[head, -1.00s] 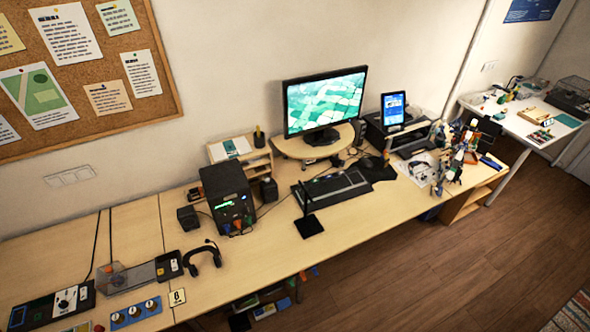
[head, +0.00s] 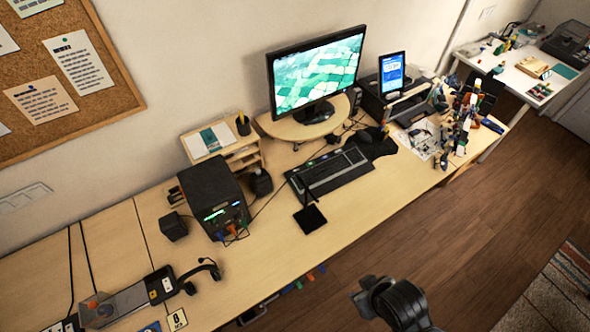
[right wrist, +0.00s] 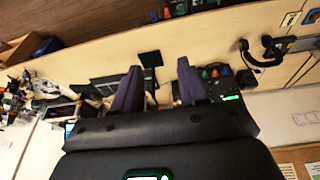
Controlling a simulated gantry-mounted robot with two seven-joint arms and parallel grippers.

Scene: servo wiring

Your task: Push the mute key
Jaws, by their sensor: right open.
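No key marked mute can be made out at this size. A black keyboard (head: 330,170) lies on the desk in front of the monitor. A black square base with a thin upright stem (head: 310,218), like a desk microphone, stands near the desk's front edge; its flat base also shows in the right wrist view (right wrist: 151,59). My right gripper (right wrist: 158,80) is open and empty, with two purple-grey fingers apart; the keyboard lies partly behind the left finger. A dark part of my arm (head: 390,302) shows at the bottom of the head view, off the desk. My left gripper is not in view.
The monitor (head: 316,75) stands on a wooden riser. A black box (head: 213,198) with colored plugs stands left of the keyboard. A headset (head: 201,273) lies front left. Small clutter (head: 455,130) fills the right end. Bare desk (head: 275,255) lies in front of the black box.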

